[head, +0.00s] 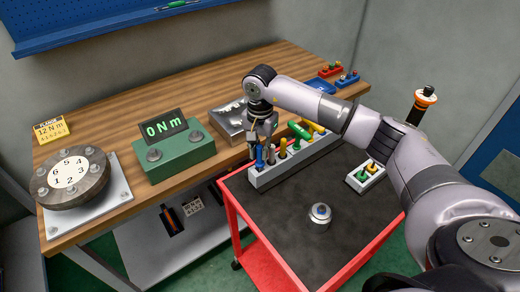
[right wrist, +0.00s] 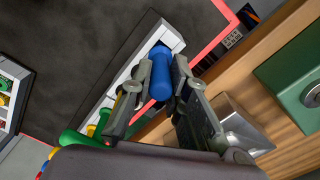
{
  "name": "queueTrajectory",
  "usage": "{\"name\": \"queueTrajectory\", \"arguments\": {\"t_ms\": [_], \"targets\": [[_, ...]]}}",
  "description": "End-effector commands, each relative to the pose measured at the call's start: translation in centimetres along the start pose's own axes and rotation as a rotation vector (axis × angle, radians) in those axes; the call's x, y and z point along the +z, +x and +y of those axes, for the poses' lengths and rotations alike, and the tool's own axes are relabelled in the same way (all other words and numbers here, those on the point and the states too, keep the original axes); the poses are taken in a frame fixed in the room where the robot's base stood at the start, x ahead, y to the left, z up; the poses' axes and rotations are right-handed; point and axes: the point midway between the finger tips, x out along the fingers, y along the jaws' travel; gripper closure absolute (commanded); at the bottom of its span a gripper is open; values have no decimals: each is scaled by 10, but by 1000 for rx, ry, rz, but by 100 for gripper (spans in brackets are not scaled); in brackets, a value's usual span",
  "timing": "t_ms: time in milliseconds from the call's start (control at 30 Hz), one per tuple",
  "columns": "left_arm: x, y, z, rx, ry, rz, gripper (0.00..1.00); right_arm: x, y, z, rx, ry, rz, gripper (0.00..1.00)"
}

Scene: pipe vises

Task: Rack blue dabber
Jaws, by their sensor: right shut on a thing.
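The blue dabber (head: 259,158) is upright at the left end of the grey rack (head: 263,181) on the cart's dark top. My right gripper (head: 262,146) is shut on it from above. In the right wrist view the blue dabber (right wrist: 161,75) sits between the two fingers (right wrist: 164,85), with its far end over the end compartment of the rack (right wrist: 125,72). I cannot tell how deep it sits in that compartment. My left gripper is not in view.
A smaller rack (head: 363,182) and a round metal piece (head: 320,213) are on the red cart (head: 240,215). A wooden bench (head: 110,135) with a torque display (head: 172,140) adjoins it. The cart's front is mostly clear.

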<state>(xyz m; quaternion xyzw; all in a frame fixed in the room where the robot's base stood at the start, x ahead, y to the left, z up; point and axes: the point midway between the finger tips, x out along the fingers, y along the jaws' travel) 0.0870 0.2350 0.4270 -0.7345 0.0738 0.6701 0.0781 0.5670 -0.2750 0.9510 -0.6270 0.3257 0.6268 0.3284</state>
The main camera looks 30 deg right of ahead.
Motion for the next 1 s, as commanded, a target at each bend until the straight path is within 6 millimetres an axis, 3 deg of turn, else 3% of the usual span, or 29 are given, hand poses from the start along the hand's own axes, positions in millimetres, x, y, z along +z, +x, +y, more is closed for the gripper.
{"name": "queueTrajectory", "arguments": {"t_ms": [1000], "targets": [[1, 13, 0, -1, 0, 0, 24, 0, 15, 0, 0, 1, 0, 100]]}}
